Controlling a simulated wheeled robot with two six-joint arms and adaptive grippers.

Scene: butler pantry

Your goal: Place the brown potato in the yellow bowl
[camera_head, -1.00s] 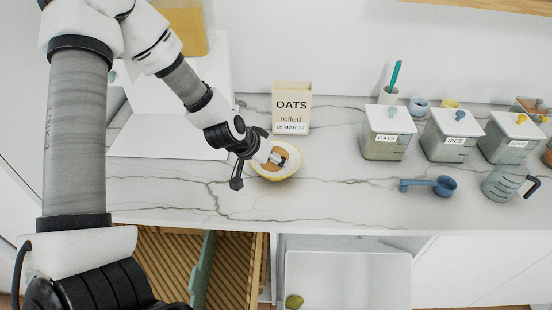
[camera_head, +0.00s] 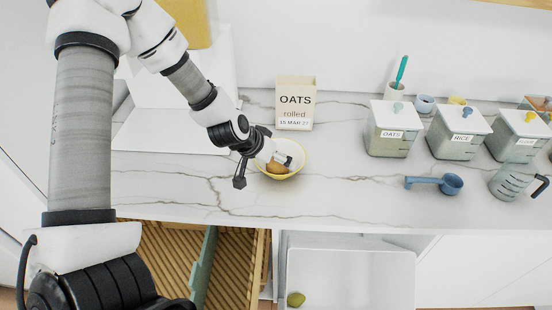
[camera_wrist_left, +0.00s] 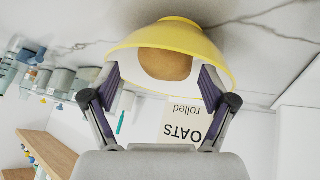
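The yellow bowl (camera_head: 299,168) stands on the marble counter, in front of the oats box. The brown potato (camera_head: 275,169) lies inside it in the head view. In the left wrist view, which is upside down, the bowl (camera_wrist_left: 206,50) fills the top and the potato (camera_wrist_left: 165,66) shows within its rim. My left gripper (camera_head: 283,160) is at the bowl's opening. In the wrist view its fingers (camera_wrist_left: 160,80) are spread, with gaps between them and the potato. My right gripper is not in view.
The oats box (camera_head: 295,102) stands just behind the bowl. Lidded canisters (camera_head: 393,130), a blue scoop (camera_head: 437,184) and a measuring jug (camera_head: 508,183) are to the right. Below the counter are an open slatted drawer (camera_head: 236,265) and a white bin (camera_head: 350,270) holding a green fruit (camera_head: 296,299).

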